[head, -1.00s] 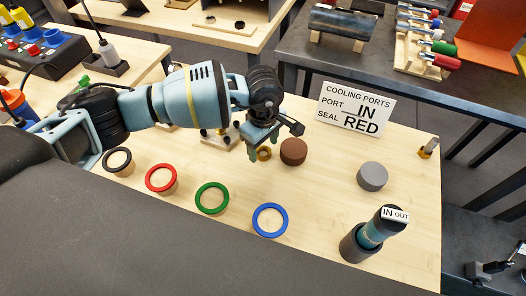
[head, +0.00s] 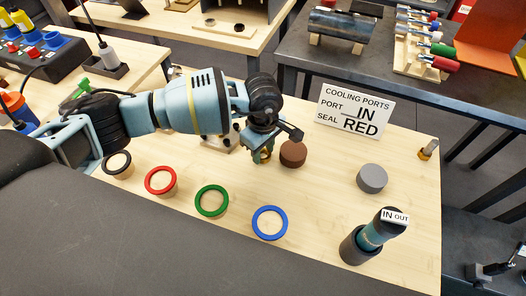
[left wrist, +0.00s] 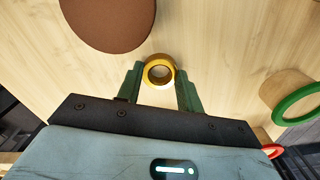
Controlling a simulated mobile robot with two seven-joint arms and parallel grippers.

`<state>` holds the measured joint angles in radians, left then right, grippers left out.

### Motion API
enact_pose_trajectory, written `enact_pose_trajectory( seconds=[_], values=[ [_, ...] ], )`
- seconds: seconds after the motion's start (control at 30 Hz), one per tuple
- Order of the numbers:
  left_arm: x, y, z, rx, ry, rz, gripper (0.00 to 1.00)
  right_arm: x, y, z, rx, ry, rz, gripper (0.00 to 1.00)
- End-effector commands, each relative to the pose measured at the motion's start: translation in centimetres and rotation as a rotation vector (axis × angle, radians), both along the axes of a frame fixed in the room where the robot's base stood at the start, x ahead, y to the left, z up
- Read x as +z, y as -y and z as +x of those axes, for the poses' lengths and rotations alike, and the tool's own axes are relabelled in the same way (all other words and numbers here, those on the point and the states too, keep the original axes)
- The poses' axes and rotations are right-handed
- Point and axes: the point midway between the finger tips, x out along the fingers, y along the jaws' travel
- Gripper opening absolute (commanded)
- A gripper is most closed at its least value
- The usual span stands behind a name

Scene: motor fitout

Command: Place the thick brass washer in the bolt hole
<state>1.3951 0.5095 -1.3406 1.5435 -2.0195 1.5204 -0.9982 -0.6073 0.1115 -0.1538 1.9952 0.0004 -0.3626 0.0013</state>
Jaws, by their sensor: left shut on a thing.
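The thick brass washer (left wrist: 159,71) is a gold ring between the green fingertips of my left gripper (left wrist: 160,80). In the head view the left gripper (head: 261,156) points down at the middle of the table, with the brass washer (head: 264,157) partly hidden by its fingers. The gripper is shut on the washer, low over the wooden tabletop; I cannot tell if the washer still touches it. A pale block with dark posts (head: 222,140) stands behind the arm, mostly hidden. I cannot make out the bolt hole. My right gripper is out of view.
A brown disc (head: 293,154) sits close right of the gripper. Black, red (head: 160,180), green (head: 211,200) and blue (head: 270,222) rings on round stands line the front. A grey disc (head: 372,178), a dark cup with a teal tool (head: 362,243) and a sign (head: 355,109) are rightward.

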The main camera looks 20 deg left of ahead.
Motion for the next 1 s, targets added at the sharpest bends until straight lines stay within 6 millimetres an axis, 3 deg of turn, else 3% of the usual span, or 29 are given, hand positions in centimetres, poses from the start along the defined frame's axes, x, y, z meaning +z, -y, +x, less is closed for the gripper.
enact_pose_trajectory(
  seconds=[0.17, 0.4, 0.6, 1.0],
  values=[
    [1.9, 0.0, 0.1, -0.001, 0.005, -0.002, 0.07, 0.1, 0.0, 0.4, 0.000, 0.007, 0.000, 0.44],
    [6.4, 0.0, 0.1, 0.000, 0.005, -0.001, 0.07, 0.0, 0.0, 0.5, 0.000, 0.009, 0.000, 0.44],
    [9.1, 0.0, 0.1, 0.000, 0.002, -0.001, 0.07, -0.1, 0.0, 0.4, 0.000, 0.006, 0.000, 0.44],
    [10.0, 0.0, 0.0, 0.001, 0.001, 0.000, 0.07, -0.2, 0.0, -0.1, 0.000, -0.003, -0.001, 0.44]
  ],
)
